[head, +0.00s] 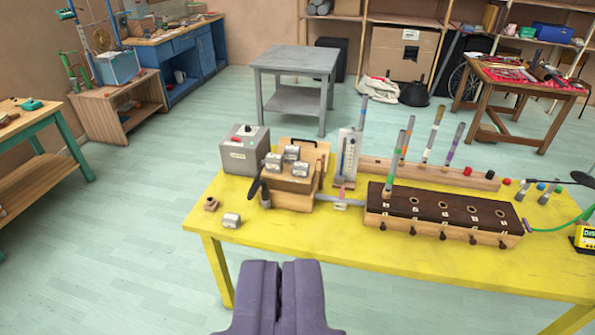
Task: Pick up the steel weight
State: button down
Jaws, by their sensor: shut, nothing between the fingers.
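Small grey metallic blocks with pale tops look like steel weights. One block (231,220) lies alone near the front left of the yellow table (330,243). Three similar blocks sit on a wooden stand (292,199) behind it: a left one (273,162), a back one (291,153) and a right one (300,169). I cannot tell which one is the named steel weight. My gripper (279,266) shows as two purple fingers at the bottom centre. It is shut and empty, in front of the table's near edge and apart from every block.
A long wooden box with a dark top (444,210) and upright striped tubes occupy the table's right side. A small brown piece (211,204) lies near the lone block. The floor (110,250) at left is clear.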

aim_at(299, 169)
jog(key=i+l, duration=0.1)
jog(key=i, duration=0.6)
jog(key=i+l, duration=0.1)
jog(key=i, duration=0.55)
jog(key=i+l+u, duration=0.1)
jog(key=i, duration=0.6)
jog(key=i+l, duration=0.15)
jog(key=i, duration=0.5)
